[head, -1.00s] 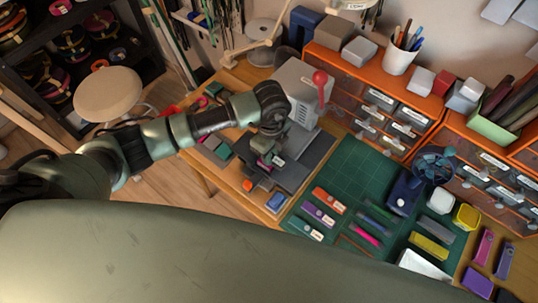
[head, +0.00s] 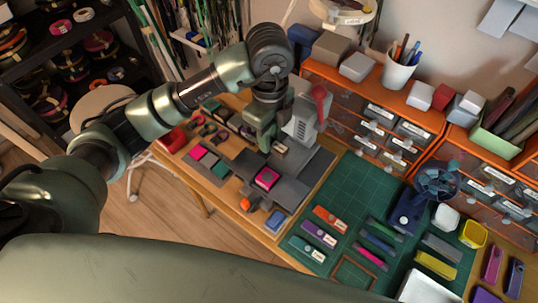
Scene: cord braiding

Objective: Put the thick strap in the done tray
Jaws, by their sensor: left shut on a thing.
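My left gripper (head: 268,140) points down over the grey machine (head: 309,166) at the back of the wooden bench. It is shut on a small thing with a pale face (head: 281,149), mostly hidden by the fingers. I cannot tell whether this is the thick strap. A pink block (head: 266,178) lies on the dark grey plates just in front of the gripper, apart from it. A white tray (head: 424,289) shows at the bottom edge; I cannot tell whether it is the done tray. My right gripper is not in view.
A green cutting mat (head: 357,187) carries several coloured labelled pieces, with bare mat at its back. Orange drawer units (head: 345,88) line the back. A small fan (head: 436,181) and a yellow container (head: 472,234) stand at the right. A stool (head: 100,108) stands left of the bench.

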